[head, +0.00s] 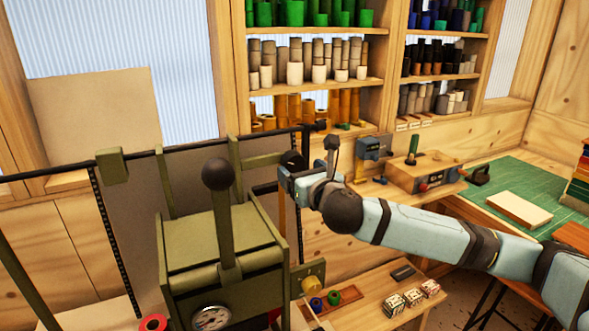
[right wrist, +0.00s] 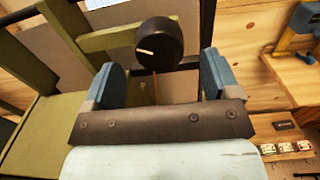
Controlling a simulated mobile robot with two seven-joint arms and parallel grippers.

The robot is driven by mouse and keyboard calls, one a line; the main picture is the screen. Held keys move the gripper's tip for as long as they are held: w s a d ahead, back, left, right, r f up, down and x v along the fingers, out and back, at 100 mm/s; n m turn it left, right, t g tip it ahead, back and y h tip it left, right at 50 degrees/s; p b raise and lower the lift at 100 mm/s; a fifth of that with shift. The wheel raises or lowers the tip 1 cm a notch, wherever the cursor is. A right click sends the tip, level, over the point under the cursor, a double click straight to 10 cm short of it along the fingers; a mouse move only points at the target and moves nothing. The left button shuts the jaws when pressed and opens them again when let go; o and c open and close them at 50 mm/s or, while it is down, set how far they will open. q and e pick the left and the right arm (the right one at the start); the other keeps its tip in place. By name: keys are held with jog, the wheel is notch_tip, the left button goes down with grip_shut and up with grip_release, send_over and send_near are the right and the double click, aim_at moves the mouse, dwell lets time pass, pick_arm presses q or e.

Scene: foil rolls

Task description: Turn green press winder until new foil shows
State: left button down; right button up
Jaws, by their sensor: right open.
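The green press (head: 220,235) stands at left centre in the head view, with a black ball on its upright lever. Its winder, a round black knob (right wrist: 160,45) with a pale line on its face, is at the top of the right wrist view. In the head view the knob (head: 293,160) sits at the end of a green arm. My right gripper (right wrist: 160,80) is open, its two blue fingers apart on either side below the knob and holding nothing. In the head view my right gripper (head: 298,182) is right at the knob; contact cannot be told. A narrow orange strip (head: 282,215) hangs below it.
Shelves of coloured rolls (head: 315,55) line the back wall. A low wooden table (head: 375,308) at front right holds small rolls and patterned blocks. A green cutting mat (head: 510,190) lies on the right bench. A dark frame post stands left of the press.

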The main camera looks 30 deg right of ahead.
aim_at(296, 166)
jog(key=shift+w+d+b, duration=0.1)
jog(key=shift+w+b, duration=0.2)
jog(key=shift+w, duration=1.5)
jog(key=c, duration=0.9)
